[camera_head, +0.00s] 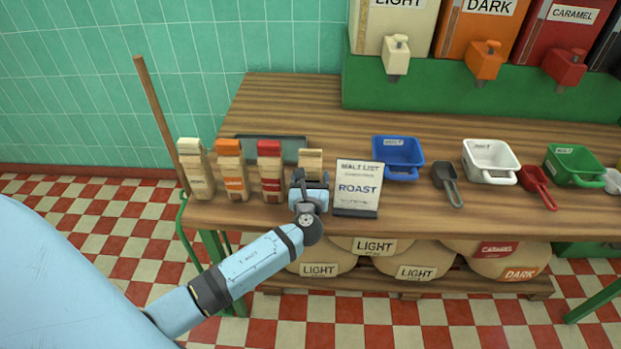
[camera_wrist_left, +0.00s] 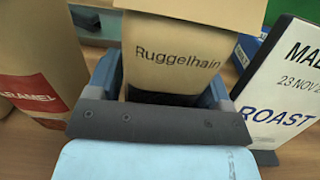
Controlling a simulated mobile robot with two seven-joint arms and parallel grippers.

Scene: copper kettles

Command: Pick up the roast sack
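A brown paper sack (camera_head: 311,158) stands at the right end of a row of sacks near the table's front edge. In the left wrist view this sack (camera_wrist_left: 178,52) reads "Ruggelhain" and has a dark band low on its front. No roast label is readable on it. My left gripper (camera_head: 309,180) is at this sack and hides its lower front. In the left wrist view the fingers of my left gripper (camera_wrist_left: 163,88) lie on either side of the sack, close to it. Whether they press on it cannot be told. My right gripper is not in view.
A malt list sign reading "ROAST" (camera_head: 357,188) stands just right of the sack. A red-labelled sack (camera_head: 270,170), an orange one (camera_head: 232,170) and a cream one (camera_head: 196,170) stand to the left. A blue scoop bin (camera_head: 398,172) lies behind the sign.

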